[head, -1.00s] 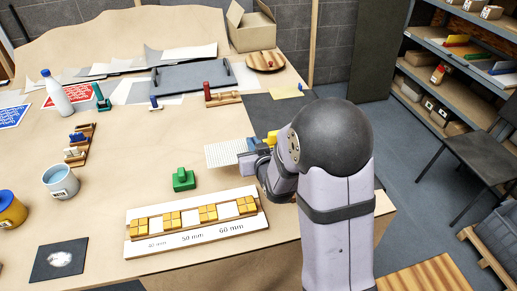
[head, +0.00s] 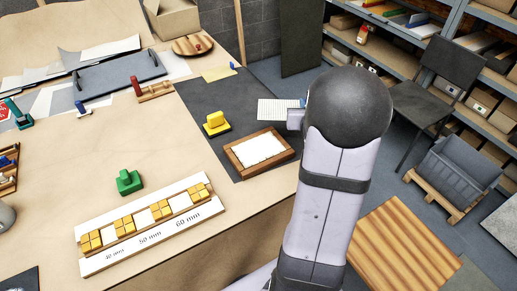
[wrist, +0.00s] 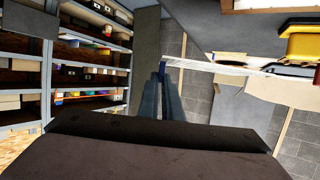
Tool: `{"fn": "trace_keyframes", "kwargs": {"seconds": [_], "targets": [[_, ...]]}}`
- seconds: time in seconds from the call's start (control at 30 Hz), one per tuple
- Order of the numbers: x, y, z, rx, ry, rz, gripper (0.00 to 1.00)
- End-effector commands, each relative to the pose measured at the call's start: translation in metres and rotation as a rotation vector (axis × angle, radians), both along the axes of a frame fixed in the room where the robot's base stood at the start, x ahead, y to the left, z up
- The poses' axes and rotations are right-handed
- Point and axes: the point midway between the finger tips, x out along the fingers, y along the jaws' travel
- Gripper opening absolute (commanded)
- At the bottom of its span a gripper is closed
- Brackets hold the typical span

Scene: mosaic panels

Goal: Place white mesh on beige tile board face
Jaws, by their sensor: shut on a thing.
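My gripper (wrist: 165,78) is shut on the white mesh. In the head view the white mesh (head: 278,110) is a thin gridded sheet, sticking out left of my wrist. In the wrist view the mesh (wrist: 215,68) shows nearly edge-on, extending right from the fingertips. A wood-framed board (head: 234,161) with a pale, near-white face (head: 258,149) lies on the dark mat, nearer the camera than the mesh. This looks like the tile board, though its face reads whiter than beige. The mesh appears apart from it. My arm hides the fingers in the head view.
A yellow-handled tool (head: 216,124) stands on the dark mat (head: 205,96), left of the board. A green-handled block (head: 129,182) and a marked rack of yellow tiles (head: 150,228) lie on the table. Shelves (head: 440,65) and a chair (head: 440,85) stand right.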

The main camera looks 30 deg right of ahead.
Motion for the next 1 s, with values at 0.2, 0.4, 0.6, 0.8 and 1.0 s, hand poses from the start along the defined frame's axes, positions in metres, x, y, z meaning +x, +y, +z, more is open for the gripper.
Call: {"fn": "trace_keyframes", "kwargs": {"seconds": [0.2,0.4,0.6,0.8,1.0], "targets": [[-0.021,-0.031,0.016,-0.002,-0.001,0.059,0.00],[-0.009,-0.009,0.022,0.001,0.000,0.233,0.00],[0.008,0.041,0.014,0.005,0.000,0.467,0.00],[0.007,0.081,0.002,0.006,0.000,0.603,0.00],[0.008,0.080,0.003,0.004,-0.001,0.570,0.00]]}}
